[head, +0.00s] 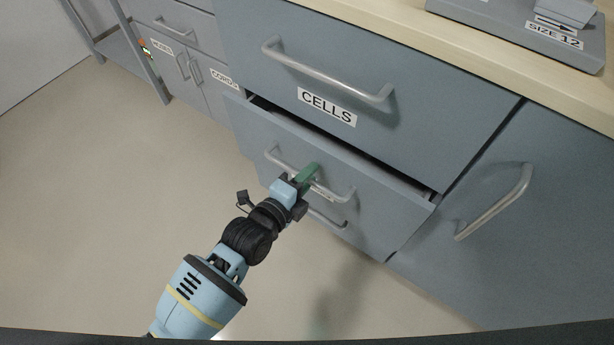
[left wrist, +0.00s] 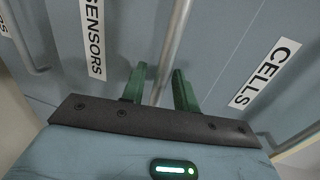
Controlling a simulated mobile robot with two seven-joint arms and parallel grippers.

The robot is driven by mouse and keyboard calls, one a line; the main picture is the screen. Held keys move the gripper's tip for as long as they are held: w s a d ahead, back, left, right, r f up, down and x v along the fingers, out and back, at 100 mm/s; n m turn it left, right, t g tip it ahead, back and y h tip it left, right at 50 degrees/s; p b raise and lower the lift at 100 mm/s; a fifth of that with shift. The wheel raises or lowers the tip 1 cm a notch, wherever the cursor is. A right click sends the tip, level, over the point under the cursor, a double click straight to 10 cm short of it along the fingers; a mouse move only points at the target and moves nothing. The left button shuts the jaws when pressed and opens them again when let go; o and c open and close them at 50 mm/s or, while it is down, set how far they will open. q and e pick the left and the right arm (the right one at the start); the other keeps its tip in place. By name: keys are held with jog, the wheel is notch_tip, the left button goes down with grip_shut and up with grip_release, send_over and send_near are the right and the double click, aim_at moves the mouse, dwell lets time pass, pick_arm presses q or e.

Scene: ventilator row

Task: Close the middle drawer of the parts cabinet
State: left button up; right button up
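The parts cabinet's middle drawer (head: 380,217) stands a little open, with a dark gap along its top edge below the top drawer marked CELLS (head: 330,107). My left gripper (head: 309,175) is at the middle drawer's handle (head: 340,197) and covers part of its bar. In the left wrist view, the green fingers (left wrist: 160,85) are apart with the handle bar (left wrist: 177,45) between them. Gaps show beside the bar, so they are not closed on it. The SENSORS label (left wrist: 92,40) shows on the drawer front in that view. My right gripper is not in view.
A lower handle (head: 327,219) shows just below my left gripper. A cabinet door with a handle (head: 495,202) is at the right. The countertop (head: 400,38) holds a grey device marked SIZE 12 (head: 553,36). The floor at the left is clear.

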pick_arm(q)
grip_shut()
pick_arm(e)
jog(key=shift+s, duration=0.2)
